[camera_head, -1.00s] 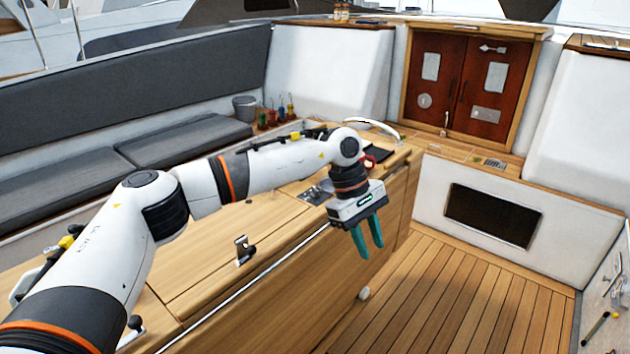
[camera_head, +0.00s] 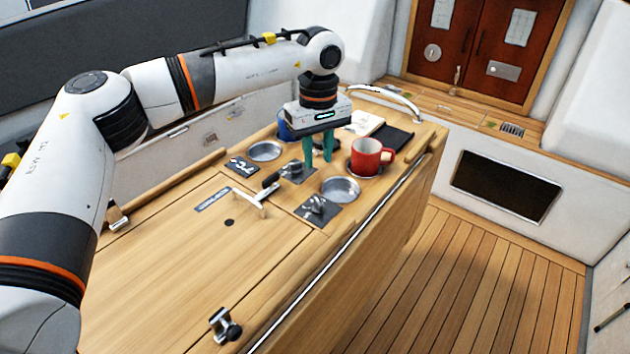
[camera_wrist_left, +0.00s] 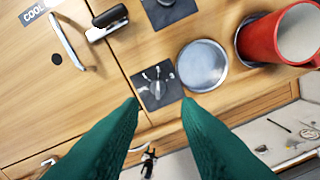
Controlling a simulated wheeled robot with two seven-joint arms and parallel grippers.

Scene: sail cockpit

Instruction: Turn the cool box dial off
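A small dark plate with a grey dial (camera_head: 318,207) sits on the wooden console, beside the "COOL BOX" lid and its label (camera_head: 213,199). In the left wrist view the dial (camera_wrist_left: 157,85) lies just beyond and between my fingertips. A second dark plate with a knob (camera_head: 293,171) sits further back; it also shows in the wrist view (camera_wrist_left: 168,10). Their markings are too small to read, so which dial serves the cool box is unclear. My left gripper (camera_head: 318,158) is open and empty, pointing down above the console. My right gripper is not in view.
A red mug (camera_head: 366,160) stands right of my left gripper, with a blue mug (camera_head: 285,130) behind. Round metal recesses (camera_head: 340,189) are set in the top. A lid handle (camera_head: 250,203) and black-handled lever (camera_head: 270,180) stand up nearby. The wooden floor (camera_head: 480,270) is clear.

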